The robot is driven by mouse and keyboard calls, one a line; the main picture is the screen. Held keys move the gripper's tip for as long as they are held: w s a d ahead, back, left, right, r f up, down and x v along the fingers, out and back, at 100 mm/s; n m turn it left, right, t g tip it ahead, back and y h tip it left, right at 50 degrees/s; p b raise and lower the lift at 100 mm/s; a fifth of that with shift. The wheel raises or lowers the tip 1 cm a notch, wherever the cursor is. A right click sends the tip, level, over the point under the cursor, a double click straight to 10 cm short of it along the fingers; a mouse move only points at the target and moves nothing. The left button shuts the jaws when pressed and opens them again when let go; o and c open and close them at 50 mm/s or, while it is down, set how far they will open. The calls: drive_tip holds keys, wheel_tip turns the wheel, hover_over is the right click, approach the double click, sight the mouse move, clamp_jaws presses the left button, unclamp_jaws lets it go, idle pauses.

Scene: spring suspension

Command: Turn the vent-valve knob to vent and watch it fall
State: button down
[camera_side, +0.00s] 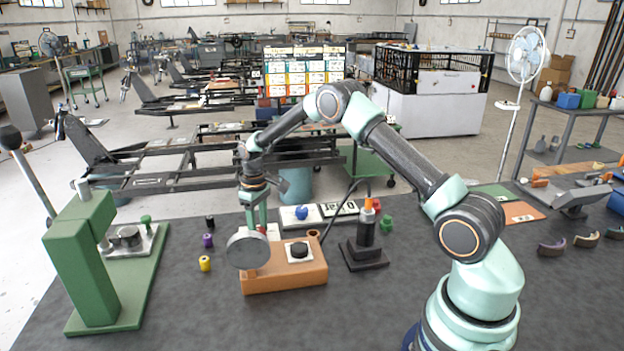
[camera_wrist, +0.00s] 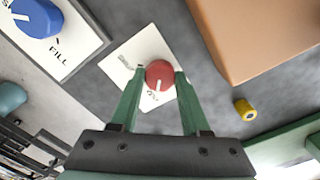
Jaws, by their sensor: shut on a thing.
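The red vent-valve knob (camera_wrist: 159,74) sits on a white plate (camera_wrist: 122,66) in the wrist view. Its white pointer mark points down in the picture, towards small print too blurred to read. My gripper (camera_wrist: 160,80) has a green finger on each side of the knob and is shut on it. In the side view my gripper (camera_side: 257,217) reaches down behind a round grey disc (camera_side: 248,250), which hides most of the knob. A blue knob (camera_side: 301,212) stands on its own white plate to the right; in the wrist view its plate reads FILL (camera_wrist: 60,58).
An orange block (camera_side: 285,283) with a black round part (camera_side: 299,249) stands close in front. A black post (camera_side: 366,235) with an orange top is to the right. A green press-like frame (camera_side: 80,255) stands left.

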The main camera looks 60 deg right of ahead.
sight(258, 230)
drive_tip(key=shift+c, duration=1.9)
unclamp_jaws()
wheel_tip(258, 230, up, 12)
drive_tip(key=shift+r, duration=0.2)
